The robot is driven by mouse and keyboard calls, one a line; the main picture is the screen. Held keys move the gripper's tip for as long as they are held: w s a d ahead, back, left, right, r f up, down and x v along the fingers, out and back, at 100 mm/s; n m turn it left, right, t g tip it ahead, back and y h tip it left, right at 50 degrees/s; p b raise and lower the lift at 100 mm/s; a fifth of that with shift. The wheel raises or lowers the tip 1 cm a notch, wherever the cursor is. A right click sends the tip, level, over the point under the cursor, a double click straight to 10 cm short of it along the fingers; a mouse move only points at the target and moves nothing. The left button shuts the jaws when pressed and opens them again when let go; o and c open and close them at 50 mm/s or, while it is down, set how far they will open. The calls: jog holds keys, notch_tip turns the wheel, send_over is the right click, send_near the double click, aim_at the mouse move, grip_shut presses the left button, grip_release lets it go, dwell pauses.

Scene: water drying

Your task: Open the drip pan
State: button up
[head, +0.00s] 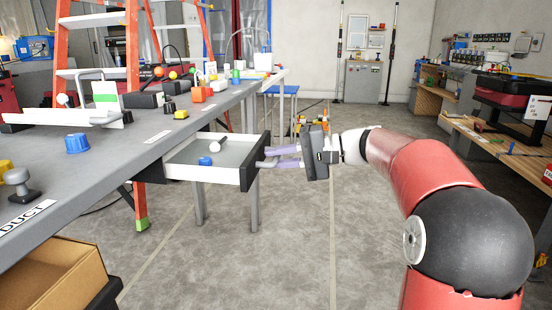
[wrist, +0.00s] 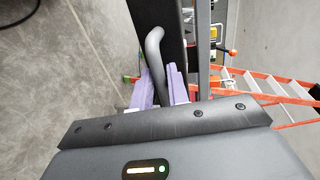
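The drip pan (head: 180,170) is a shallow white-walled drawer with a dark front, under the grey table's edge in the head view. It is pulled out, with its inside showing. A white ball-like item (head: 217,146) and a small blue item (head: 205,161) lie in it. Its curved grey handle (wrist: 154,45) runs down between the purple fingers of my gripper (wrist: 162,90) in the wrist view. The fingers appear closed around the handle, though the contact is partly hidden. In the head view my gripper (head: 286,157) is at the handle, right of the dark front.
The grey table (head: 110,165) at left carries blue, yellow and red items. An orange ladder (head: 133,100) stands behind it. A cardboard box (head: 50,280) sits low at front left. Open floor lies around my gripper; a wooden workbench (head: 480,135) is at right.

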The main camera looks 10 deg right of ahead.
jog(key=v, duration=0.7)
jog(key=shift+p, duration=0.3)
jog(key=s+a+f+g+h, duration=0.2)
jog(key=s+a+f+h, duration=0.55)
jog(key=s, duration=0.45)
jog(key=s+d+f+n+t+h, duration=0.1)
jog(key=s+d+f+n+h, duration=0.1)
jog(key=s+f+h, duration=0.35)
jog(key=s+d+f+n+t+h, duration=0.1)
jog(key=s+d+f+n+h, duration=0.1)
jog(key=s+f, duration=0.6)
notch_tip(320, 180, up, 10)
jog(key=s+p, duration=0.2)
jog(key=p, duration=0.5)
jog(key=shift+f, duration=0.25)
